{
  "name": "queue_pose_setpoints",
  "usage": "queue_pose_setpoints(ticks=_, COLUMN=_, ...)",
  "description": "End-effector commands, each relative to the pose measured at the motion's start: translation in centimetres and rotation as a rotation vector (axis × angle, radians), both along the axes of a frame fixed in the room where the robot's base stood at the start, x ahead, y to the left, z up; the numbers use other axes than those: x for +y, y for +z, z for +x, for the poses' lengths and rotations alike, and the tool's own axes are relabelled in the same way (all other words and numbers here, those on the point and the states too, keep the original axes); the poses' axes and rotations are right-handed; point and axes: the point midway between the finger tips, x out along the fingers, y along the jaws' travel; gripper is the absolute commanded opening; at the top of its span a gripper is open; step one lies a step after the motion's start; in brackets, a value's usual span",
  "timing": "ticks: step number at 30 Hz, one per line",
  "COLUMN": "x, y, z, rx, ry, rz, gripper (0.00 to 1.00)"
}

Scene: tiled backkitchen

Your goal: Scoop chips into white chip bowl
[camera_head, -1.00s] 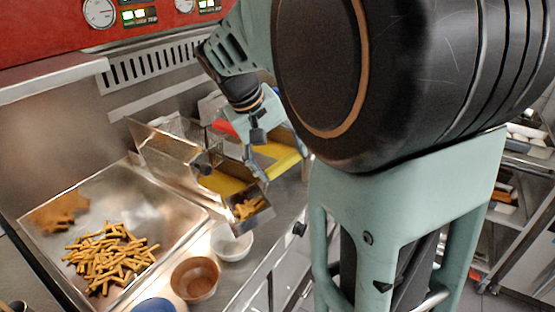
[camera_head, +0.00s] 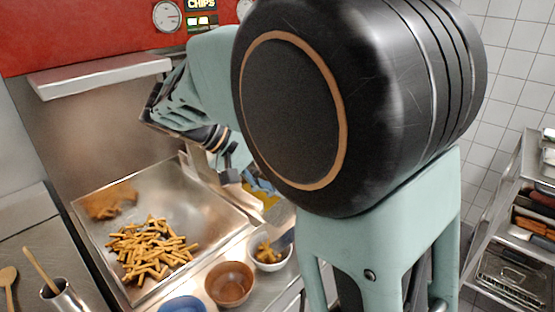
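The white chip bowl (camera_head: 284,264) stands at the front edge of the counter, with several golden chips (camera_head: 267,252) in it. A metal scoop (camera_head: 243,204) is tilted just above and behind the bowl, partly hidden by my arm. My gripper (camera_head: 228,168) is at the scoop's upper end and appears shut on it; its fingertips are small and hard to make out. A large pile of chips (camera_head: 150,248) lies in the shallow metal tray (camera_head: 205,205) to the left of the bowl.
A brown bowl (camera_head: 230,285) stands left of the white bowl, and a blue bowl (camera_head: 182,305) is at the lower edge. A metal utensil pot (camera_head: 68,298) is at lower left. A rack (camera_head: 500,215) stands at right. My arm hides much of the middle.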

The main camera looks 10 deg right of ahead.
Motion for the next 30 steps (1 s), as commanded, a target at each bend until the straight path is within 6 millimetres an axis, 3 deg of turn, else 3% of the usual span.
queue_pose_setpoints(ticks=11, x=-0.1, y=0.0, z=0.0, rx=-0.001, ry=0.0, rz=0.002, gripper=0.25)
queue_pose_setpoints(ticks=21, x=-4.0, y=0.1, z=0.1, rx=0.015, ry=0.002, rz=0.194, gripper=0.25)
queue_pose_setpoints(ticks=30, x=-4.8, y=-0.3, z=0.3, rx=0.022, ry=0.014, rz=0.252, gripper=0.25)
